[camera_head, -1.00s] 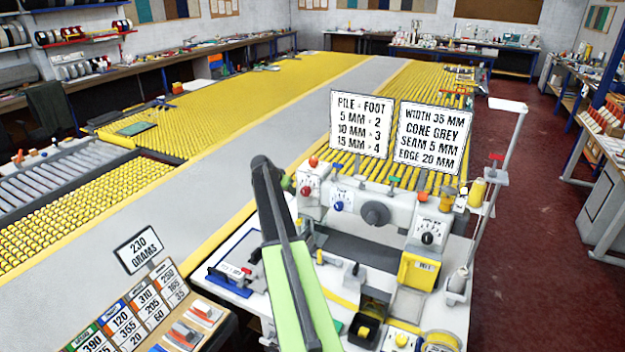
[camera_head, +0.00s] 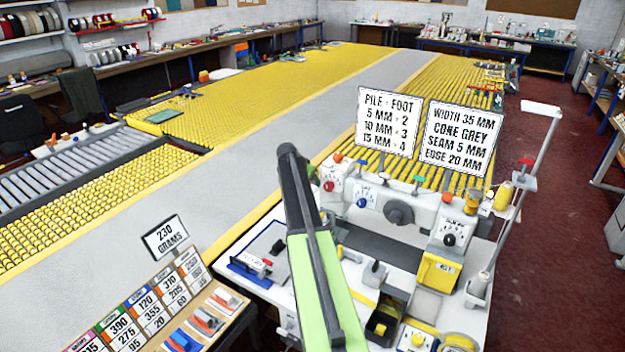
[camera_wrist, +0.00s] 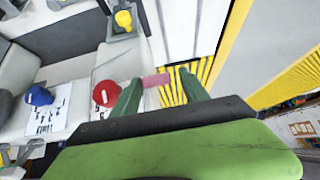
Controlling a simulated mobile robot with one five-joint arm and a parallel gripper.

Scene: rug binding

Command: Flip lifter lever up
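The sewing machine (camera_head: 405,215) stands on a white table at the right of the head view. Its red dial (camera_wrist: 105,93) and blue dial (camera_wrist: 38,95) show at the left of the wrist view. My gripper (camera_wrist: 160,92) is open, with its two dark green fingers apart. A pinkish-red bar (camera_wrist: 155,80), possibly the lifter lever's handle, shows between the fingers; I cannot tell whether they touch it. In the head view my arm stands left of the machine and hides part of its left end. No lever is clearly identifiable there.
Sign boards (camera_head: 388,122) stand behind the machine. A yellow knob (camera_wrist: 123,20) is near the top of the wrist view. A tray with weight cards (camera_head: 150,310) is at lower left. Red floor (camera_head: 555,250) is open at the right.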

